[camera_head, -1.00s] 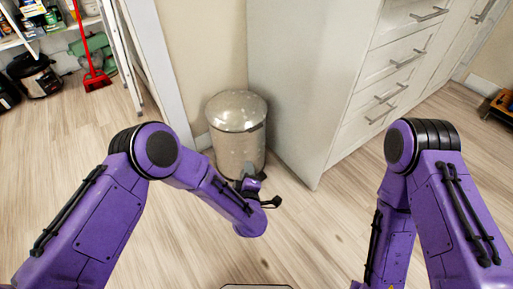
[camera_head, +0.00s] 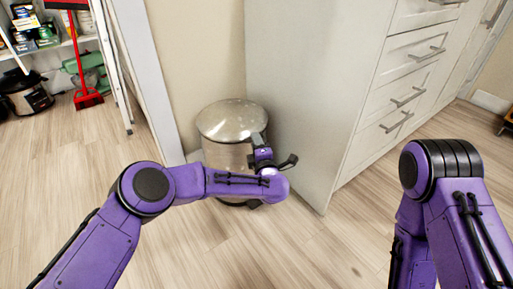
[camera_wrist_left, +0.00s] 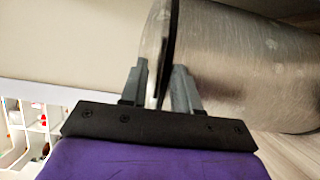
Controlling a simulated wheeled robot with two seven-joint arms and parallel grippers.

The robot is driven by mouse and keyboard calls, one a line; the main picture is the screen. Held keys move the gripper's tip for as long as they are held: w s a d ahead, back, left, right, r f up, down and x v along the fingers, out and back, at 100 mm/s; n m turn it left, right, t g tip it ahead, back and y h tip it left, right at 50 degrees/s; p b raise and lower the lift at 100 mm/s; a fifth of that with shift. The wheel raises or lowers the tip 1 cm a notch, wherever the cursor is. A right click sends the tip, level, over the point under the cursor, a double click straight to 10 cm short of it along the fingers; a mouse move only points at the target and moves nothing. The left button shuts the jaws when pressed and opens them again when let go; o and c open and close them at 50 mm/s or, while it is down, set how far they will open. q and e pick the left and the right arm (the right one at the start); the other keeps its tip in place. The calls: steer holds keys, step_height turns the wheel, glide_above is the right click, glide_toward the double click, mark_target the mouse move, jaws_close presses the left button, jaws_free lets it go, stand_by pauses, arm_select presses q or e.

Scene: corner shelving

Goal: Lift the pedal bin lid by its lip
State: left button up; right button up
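The pedal bin (camera_head: 225,155) is a silvery metal cylinder standing in the corner, its domed lid (camera_head: 230,118) looking closed. My left gripper (camera_head: 258,142) is at the right front edge of the lid. In the left wrist view the bin body (camera_wrist_left: 245,65) appears sideways. There the fingers of my left gripper (camera_wrist_left: 160,85) stand apart, one on each side of the lid's rim (camera_wrist_left: 155,40), with a dark band along it. Whether they touch the rim is unclear. My left forearm covers the lower front of the bin. My right gripper is out of view.
A tall cabinet side panel (camera_head: 298,90) stands close right of the bin, with drawers (camera_head: 405,95) further right. A wall and white door frame (camera_head: 150,80) are at the left. A red broom (camera_head: 86,98) stands far left. The wooden floor in front is clear.

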arm_select(q)
steer(key=shift+w, duration=0.1)
steer(key=shift+c, duration=0.3)
jaws_close()
stand_by(1.1)
